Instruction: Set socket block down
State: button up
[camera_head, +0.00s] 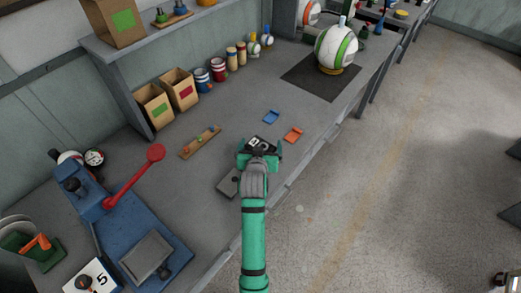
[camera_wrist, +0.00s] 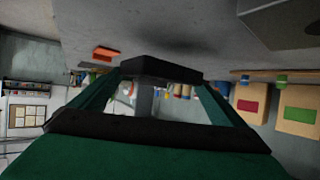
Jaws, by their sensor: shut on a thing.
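My gripper (camera_head: 260,153) is green and dark grey and reaches over the front part of the workbench. It is shut on a small dark block with pale marks, the socket block (camera_head: 264,143). In the wrist view the socket block (camera_wrist: 160,68) is a dark bar between the two green fingers. A dark shadow lies on the bench top close to it. The bench appears very near, but I cannot tell whether the block touches it. The gripper hides much of the block in the head view.
A flat grey block (camera_head: 228,183) lies just left of my gripper. Blue (camera_head: 271,117) and orange (camera_head: 293,135) pieces lie beyond it. A wooden strip with pegs (camera_head: 200,142) is left. The blue press (camera_head: 130,225) with its red lever (camera_head: 135,177) stands further left. Bare bench (camera_head: 235,125) lies behind.

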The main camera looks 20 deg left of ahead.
jog(key=shift+f, duration=1.6)
jog(key=shift+f, duration=0.1)
jog(key=o, duration=0.7)
jog(key=shift+o, duration=0.2)
jog(key=shift+s, duration=0.15)
jog(key=v, duration=1.2)
